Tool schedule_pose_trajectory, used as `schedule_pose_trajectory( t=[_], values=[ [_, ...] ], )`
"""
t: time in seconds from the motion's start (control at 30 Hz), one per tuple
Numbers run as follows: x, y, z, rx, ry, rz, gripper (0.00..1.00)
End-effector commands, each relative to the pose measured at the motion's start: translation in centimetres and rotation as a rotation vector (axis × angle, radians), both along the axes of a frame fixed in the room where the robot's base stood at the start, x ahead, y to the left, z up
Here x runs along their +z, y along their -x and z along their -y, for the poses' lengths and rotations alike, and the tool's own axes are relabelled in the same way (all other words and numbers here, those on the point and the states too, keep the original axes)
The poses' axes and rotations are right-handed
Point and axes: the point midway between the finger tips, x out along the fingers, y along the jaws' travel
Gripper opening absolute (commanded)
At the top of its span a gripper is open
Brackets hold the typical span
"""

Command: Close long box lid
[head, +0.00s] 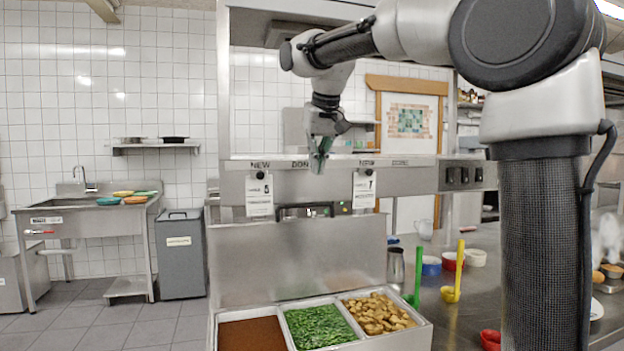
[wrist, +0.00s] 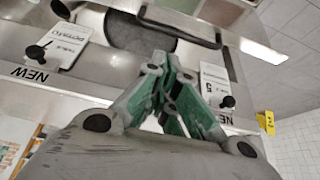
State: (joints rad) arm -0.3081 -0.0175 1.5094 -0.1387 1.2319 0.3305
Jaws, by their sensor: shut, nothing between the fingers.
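The long box (head: 428,338) stands on the counter at the bottom of the head view, with its food compartments uncovered. They hold a brown sauce, chopped greens and golden pieces. Its steel lid (head: 300,262) stands upright behind the compartments, so the box is open. My gripper (head: 319,166) hangs above the lid's top edge, near the labelled shelf rail, apart from the lid. In the wrist view my gripper (wrist: 165,60) has its green-padded fingers together at the tips, with nothing between them. I cannot make out the lid for certain in the wrist view.
A steel rail (head: 420,178) with hanging paper tickets (head: 259,195) runs behind the gripper. A green ladle (head: 417,270), a yellow ladle (head: 456,275), a steel flask (head: 396,268) and small bowls (head: 431,265) stand right of the box. A sink stands far left.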

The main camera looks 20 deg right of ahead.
Motion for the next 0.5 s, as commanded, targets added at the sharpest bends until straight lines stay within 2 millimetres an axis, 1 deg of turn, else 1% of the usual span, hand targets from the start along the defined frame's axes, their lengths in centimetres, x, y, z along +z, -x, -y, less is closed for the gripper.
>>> schedule_pose_trajectory(
  t=[0.3, 0.4, 0.5],
  values=[
    [-5.1, -2.3, 0.0, 0.000, 0.001, -0.002, 0.00],
    [-6.5, -3.0, 0.1, 0.001, 0.000, -0.001, 0.00],
    [-7.4, -3.4, 0.1, 0.001, 0.000, 0.000, 0.00]
  ],
)
